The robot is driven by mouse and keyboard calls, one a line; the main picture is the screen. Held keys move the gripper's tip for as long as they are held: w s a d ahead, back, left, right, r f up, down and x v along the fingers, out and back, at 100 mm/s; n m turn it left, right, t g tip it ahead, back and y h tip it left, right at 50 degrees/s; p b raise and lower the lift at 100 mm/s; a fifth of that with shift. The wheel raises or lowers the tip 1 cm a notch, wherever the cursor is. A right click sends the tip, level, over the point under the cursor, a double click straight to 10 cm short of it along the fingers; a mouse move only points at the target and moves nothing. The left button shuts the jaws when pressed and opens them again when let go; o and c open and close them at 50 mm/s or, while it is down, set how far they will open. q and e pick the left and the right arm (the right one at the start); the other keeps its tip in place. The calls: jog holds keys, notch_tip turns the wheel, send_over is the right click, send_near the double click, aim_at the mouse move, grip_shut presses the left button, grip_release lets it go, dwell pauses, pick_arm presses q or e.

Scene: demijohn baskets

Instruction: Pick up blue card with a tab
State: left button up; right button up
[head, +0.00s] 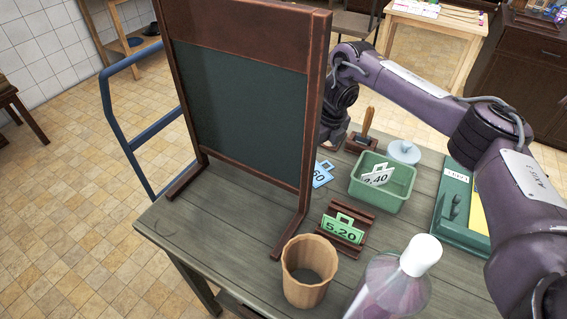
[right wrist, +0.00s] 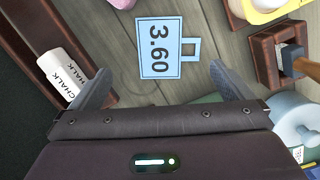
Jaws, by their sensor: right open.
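The blue card with a tab (right wrist: 160,48) reads 3.60 and lies flat on the wooden table in the right wrist view, its tab pointing right. In the head view the blue card (head: 322,175) is partly hidden behind the chalkboard's frame. My right gripper (right wrist: 163,72) is open and empty, its fingers on either side of the card's near end in the picture. I cannot tell the height of the fingers above the card. In the head view the right gripper is mostly hidden behind the chalkboard. My left gripper is not in view.
The chalkboard (head: 240,110) stands close to the card. A green basket (head: 382,198) holds a white card. A green 5.20 card (head: 341,228) sits in a wooden holder. A chalk tube (right wrist: 62,78) lies by the left finger. A wooden pot (head: 308,285) and bottle (head: 390,288) stand in front.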

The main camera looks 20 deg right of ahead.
aim_at(318, 170)
jog(key=f, duration=0.1)
jog(key=d+f+b, duration=0.1)
jog(key=f, duration=0.1)
jog(key=shift+s, duration=0.1)
jog(key=shift+f, duration=0.4)
jog(key=shift+w+f+b, duration=0.15)
jog(key=shift+f+b, duration=0.25)
jog(key=shift+f, duration=0.25)
jog(key=shift+w+f+b, duration=0.15)
jog(key=shift+f+b, duration=0.2)
jog(key=shift+f, duration=0.25)
jog(key=shift+w+f+p, duration=0.1)
jog(key=shift+f+p, duration=0.2)
jog(key=shift+f, duration=0.05)
jog(key=shift+a+f, duration=0.1)
jog(key=shift+f, duration=0.25)
jog(key=shift+w+f, duration=0.1)
jog(key=shift+f, duration=0.05)
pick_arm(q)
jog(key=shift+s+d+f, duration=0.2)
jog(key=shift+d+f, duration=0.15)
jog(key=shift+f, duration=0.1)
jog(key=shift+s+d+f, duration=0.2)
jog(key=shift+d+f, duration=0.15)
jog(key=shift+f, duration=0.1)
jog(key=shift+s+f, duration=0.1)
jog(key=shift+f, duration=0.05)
